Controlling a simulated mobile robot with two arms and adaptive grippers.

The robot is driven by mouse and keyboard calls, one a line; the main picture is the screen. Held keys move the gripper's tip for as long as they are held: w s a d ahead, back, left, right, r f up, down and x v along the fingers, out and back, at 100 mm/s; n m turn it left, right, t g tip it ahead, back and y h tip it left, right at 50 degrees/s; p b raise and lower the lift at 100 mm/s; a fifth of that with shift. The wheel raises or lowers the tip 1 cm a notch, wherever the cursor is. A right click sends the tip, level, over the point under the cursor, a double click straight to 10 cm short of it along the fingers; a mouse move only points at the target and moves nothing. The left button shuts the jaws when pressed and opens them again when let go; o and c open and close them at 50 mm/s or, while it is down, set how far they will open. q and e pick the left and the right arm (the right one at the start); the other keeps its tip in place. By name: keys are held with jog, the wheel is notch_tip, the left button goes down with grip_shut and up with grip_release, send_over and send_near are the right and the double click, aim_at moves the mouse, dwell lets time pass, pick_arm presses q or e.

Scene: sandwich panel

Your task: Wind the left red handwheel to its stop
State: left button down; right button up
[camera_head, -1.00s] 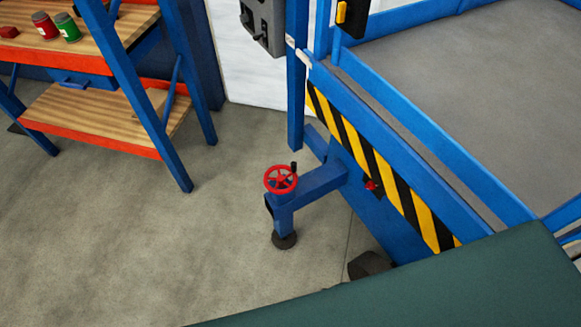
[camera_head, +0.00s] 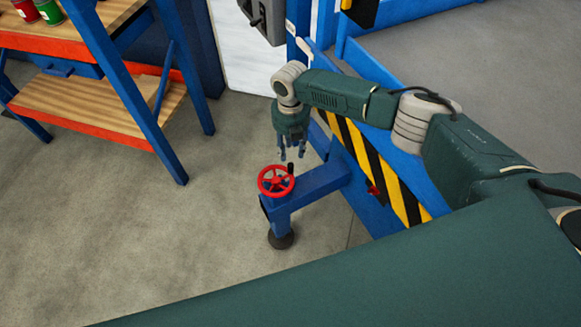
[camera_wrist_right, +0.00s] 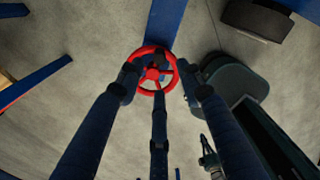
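The red handwheel (camera_head: 276,181) sits on the end of a blue beam low on the frame, with a short black crank handle (camera_head: 291,168) standing up from its rim. My right gripper (camera_head: 291,154) points down above the wheel and its handle, apart from the wheel as far as I can tell. In the right wrist view the wheel (camera_wrist_right: 152,74) shows beyond and between the spread fingers of the right gripper (camera_wrist_right: 160,82), which are open and hold nothing. My left gripper is not visible in the head view.
The blue frame with a yellow-black striped panel (camera_head: 383,175) stands close beside my right arm. A small red knob (camera_head: 373,188) sits on it. A blue-legged wooden shelf (camera_head: 95,108) stands at left. The floor (camera_head: 130,220) between is clear.

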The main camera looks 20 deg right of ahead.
aim_at(291, 164)
notch_tip(291, 164, down, 9)
jog(key=b, duration=0.6)
jog(key=shift+f+b, duration=0.1)
jog(key=shift+b, duration=0.25)
jog(key=shift+f+b, duration=0.35)
jog(key=shift+f, duration=0.15)
jog(key=shift+c, duration=0.2)
grip_shut()
